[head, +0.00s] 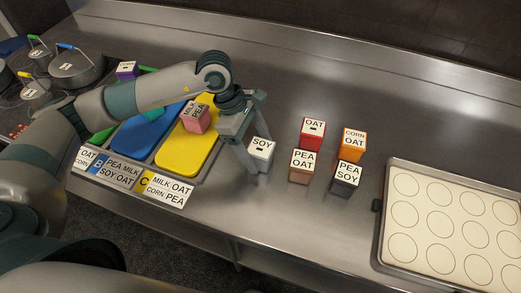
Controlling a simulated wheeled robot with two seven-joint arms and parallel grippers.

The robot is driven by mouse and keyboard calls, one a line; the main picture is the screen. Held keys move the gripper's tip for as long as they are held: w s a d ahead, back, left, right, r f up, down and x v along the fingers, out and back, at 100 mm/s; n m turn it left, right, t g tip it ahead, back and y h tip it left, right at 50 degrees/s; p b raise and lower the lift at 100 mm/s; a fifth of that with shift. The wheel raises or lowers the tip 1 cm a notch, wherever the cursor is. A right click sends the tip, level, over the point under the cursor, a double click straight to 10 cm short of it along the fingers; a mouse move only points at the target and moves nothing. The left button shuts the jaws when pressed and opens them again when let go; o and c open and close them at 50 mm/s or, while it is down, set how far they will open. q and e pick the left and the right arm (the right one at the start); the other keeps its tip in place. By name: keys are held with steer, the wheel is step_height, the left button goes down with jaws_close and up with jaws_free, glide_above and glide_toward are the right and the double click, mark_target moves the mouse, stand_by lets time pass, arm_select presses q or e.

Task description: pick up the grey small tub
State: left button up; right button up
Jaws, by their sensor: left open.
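A small light grey tub (261,160) labelled SOY stands upright on the steel counter in the middle of the head view. My left gripper (255,151) points down at it, open, with one finger along the tub's left side and the other behind it. Whether the fingers touch the tub cannot be told. A dark grey tub (345,187) labelled PEA SOY stands further right, apart from the gripper. My right gripper is not in view.
Red OAT (312,141), brown PEA OAT (303,176) and orange CORN OAT (352,153) tubs stand by the dark grey one. A pink tub (196,123) sits on the yellow board (182,155). A tray (383,237) lies right; pots (75,68) stand left.

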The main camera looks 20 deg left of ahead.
arm_select(q)
steer(key=shift+x, duration=1)
steer(key=c, duration=1.3)
